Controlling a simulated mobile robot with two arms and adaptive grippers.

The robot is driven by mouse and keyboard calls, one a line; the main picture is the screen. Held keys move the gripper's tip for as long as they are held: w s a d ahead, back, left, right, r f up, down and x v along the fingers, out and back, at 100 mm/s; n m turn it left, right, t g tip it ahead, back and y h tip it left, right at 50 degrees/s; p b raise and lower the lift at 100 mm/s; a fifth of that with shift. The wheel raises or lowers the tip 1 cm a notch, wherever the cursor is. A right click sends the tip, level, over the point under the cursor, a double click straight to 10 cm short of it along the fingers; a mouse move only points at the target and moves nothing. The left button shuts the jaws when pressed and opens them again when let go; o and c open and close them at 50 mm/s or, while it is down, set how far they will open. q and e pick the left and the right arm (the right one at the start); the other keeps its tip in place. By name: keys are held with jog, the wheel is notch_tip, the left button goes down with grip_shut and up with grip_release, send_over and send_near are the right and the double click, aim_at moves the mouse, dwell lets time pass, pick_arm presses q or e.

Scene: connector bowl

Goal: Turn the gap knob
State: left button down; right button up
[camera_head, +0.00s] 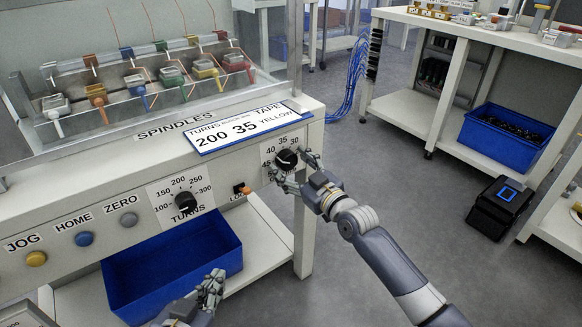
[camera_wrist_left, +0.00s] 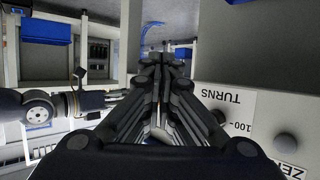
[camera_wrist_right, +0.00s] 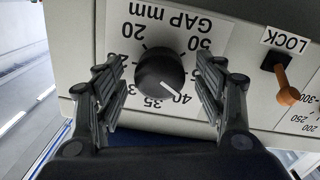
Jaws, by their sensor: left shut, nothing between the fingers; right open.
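The gap knob (camera_head: 286,158) is a black round knob at the right end of the machine's front panel. In the right wrist view the knob (camera_wrist_right: 160,72) has a white pointer mark lying close to the 40 on the GAP mm scale. My right gripper (camera_head: 294,167) is open, with its fingers on either side of the knob; in the right wrist view the fingers (camera_wrist_right: 164,85) look apart from it. My left gripper (camera_head: 214,283) is shut and empty, low in front of the blue bin; its closed fingers fill the middle of the left wrist view (camera_wrist_left: 160,75).
A card (camera_head: 248,128) above the panel reads 200, 35 and YELLOW. The lock lever (camera_wrist_right: 286,92) with an orange tip and the TURNS knob (camera_head: 186,202) sit left of the gap knob in the head view. A blue bin (camera_head: 170,265) stands below.

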pick_arm(q)
jog(key=shift+w+d+r, duration=0.15)
jog(key=shift+w+r, duration=0.15)
jog(key=shift+r, duration=0.25)
pick_arm(e)
jog(key=shift+w+a, duration=0.25)
jog(key=shift+w, duration=0.05)
jog(key=c, duration=1.1)
jog(key=shift+o, duration=0.2)
